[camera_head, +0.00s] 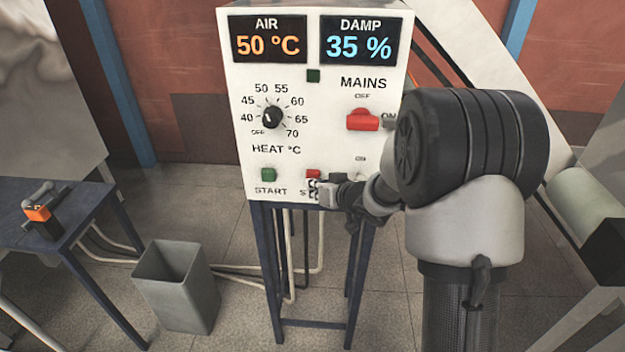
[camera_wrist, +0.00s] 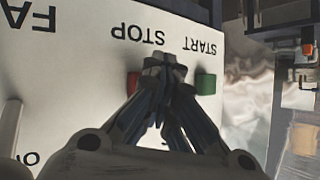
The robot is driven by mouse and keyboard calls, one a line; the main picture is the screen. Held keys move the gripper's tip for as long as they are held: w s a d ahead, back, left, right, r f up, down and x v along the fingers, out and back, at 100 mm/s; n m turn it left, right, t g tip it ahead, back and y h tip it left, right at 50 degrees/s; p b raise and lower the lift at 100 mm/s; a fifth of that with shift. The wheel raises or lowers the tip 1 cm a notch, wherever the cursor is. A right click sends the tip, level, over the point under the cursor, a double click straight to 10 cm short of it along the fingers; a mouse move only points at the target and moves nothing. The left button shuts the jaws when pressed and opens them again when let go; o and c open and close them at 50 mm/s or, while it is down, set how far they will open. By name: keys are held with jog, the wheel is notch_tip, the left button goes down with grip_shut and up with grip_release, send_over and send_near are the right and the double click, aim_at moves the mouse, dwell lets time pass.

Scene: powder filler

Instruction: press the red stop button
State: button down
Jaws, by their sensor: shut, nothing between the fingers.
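The red stop button (camera_head: 313,173) is low on the white control panel (camera_head: 300,130), to the right of the green start button (camera_head: 268,174). My gripper (camera_head: 322,191) is shut and empty, right at the panel, just below and to the right of the red button, and covers most of the STOP label. In the wrist view, where the lettering is upside down, the red button (camera_wrist: 132,82) is partly hidden behind the left finger. The closed fingertips (camera_wrist: 163,66) lie between it and the green button (camera_wrist: 206,83). I cannot tell whether they touch the panel.
Above are the heat knob (camera_head: 272,117) and the red mains switch (camera_head: 362,120). The panel stands on blue legs (camera_head: 270,270). A grey bin (camera_head: 177,290) stands on the floor to the left, near a blue table (camera_head: 60,235) holding an orange-and-black tool (camera_head: 38,212).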

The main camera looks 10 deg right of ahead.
jog(key=shift+s+a, duration=0.3)
jog(key=shift+s, duration=0.6)
jog(key=shift+s, duration=0.1)
jog(key=s, duration=0.1)
jog(key=s+a+b, duration=0.1)
jog(key=s, duration=0.2)
jog(key=shift+s+a, duration=0.25)
jog(key=shift+a, duration=0.05)
dwell(0.4)
